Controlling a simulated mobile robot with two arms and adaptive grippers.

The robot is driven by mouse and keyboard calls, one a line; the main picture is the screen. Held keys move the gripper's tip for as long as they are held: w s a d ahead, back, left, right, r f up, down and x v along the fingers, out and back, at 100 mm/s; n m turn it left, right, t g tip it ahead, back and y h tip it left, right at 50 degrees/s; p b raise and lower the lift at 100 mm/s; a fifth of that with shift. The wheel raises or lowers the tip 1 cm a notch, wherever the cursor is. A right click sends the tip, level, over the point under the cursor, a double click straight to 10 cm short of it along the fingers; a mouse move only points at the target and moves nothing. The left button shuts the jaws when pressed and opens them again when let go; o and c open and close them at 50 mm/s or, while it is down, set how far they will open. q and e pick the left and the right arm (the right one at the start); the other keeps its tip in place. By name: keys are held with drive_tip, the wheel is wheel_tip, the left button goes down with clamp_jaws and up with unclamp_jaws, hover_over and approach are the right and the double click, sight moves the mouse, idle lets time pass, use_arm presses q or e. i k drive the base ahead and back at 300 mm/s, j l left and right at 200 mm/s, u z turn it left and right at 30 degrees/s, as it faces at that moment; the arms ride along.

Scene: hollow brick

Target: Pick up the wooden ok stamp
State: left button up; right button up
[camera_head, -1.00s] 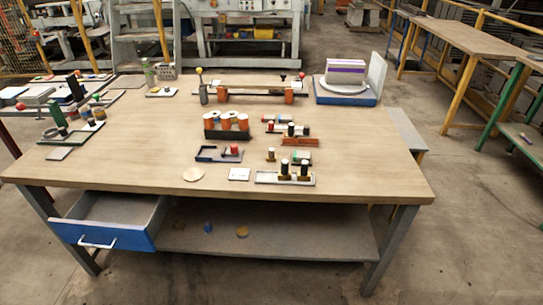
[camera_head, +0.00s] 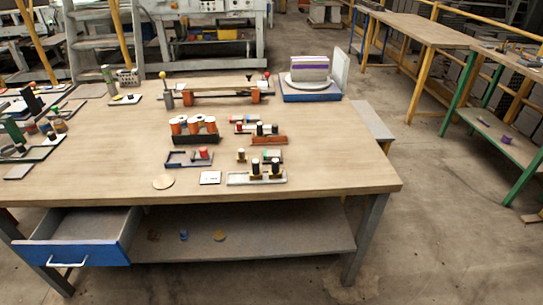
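Several small stamp-like pieces stand near the front middle of the table. Two dark-handled pieces with brown bases, one on the left (camera_head: 255,168) and one on the right (camera_head: 275,169), stand upright on a light grey tray (camera_head: 236,180). A smaller tan piece (camera_head: 241,156) stands just behind that tray. The marks on them are too small to read, so I cannot tell which is the wooden ok stamp. Neither of my grippers is in view.
A blue drawer (camera_head: 75,252) stands open at front left.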

sight(242, 158)
drive_tip(key=i+l, duration=0.65)
drive_tip(key=i+j+u, duration=0.05)
drive_tip(key=i, duration=0.1)
